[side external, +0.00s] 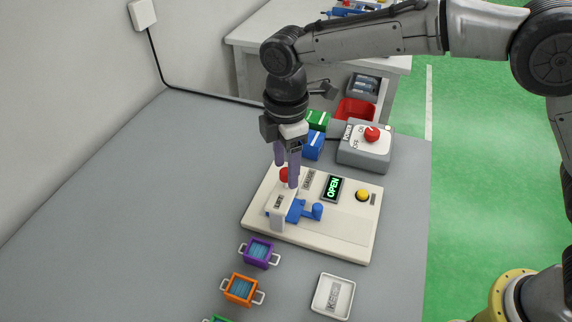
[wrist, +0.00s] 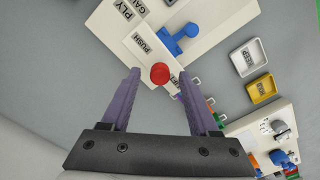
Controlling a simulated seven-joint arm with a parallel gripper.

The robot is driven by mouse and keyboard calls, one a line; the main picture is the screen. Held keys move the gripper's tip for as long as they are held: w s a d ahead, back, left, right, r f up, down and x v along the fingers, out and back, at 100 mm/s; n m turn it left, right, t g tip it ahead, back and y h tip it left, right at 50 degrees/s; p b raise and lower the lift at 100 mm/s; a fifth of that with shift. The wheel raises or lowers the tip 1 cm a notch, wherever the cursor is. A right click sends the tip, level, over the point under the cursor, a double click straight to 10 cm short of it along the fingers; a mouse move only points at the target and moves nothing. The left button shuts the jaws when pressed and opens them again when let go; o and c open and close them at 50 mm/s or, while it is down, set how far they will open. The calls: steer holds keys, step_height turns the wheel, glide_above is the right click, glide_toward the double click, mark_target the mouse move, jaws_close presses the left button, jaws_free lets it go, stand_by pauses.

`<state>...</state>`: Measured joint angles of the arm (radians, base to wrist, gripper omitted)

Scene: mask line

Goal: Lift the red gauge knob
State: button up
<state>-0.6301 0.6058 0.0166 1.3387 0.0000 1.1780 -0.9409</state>
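The red gauge knob (side external: 284,174) is a round red ball on top of a white labelled block (side external: 278,203) on the cream panel (side external: 340,246). In the wrist view the knob (wrist: 160,73) shows between my fingertips, with a gap on each side; the block's label there reads PUSH. My gripper (side external: 287,174) points down over the block with its purple fingers apart. The wrist view also shows my gripper (wrist: 160,73) open. Whether the fingertips are level with the knob is hard to tell.
A blue lever (side external: 317,211) sits beside the block. The panel carries a lit OPEN display (side external: 333,188) and a yellow button (side external: 362,195). A grey box with a red button (side external: 372,134) stands behind. Purple (side external: 259,252) and orange (side external: 240,289) bins and a white tray (side external: 333,296) lie in front.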

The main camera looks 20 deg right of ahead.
mark_target(286, 170)
step_height(286, 170, up, 14)
stand_by(0.8)
steer(key=shift+f, duration=0.15)
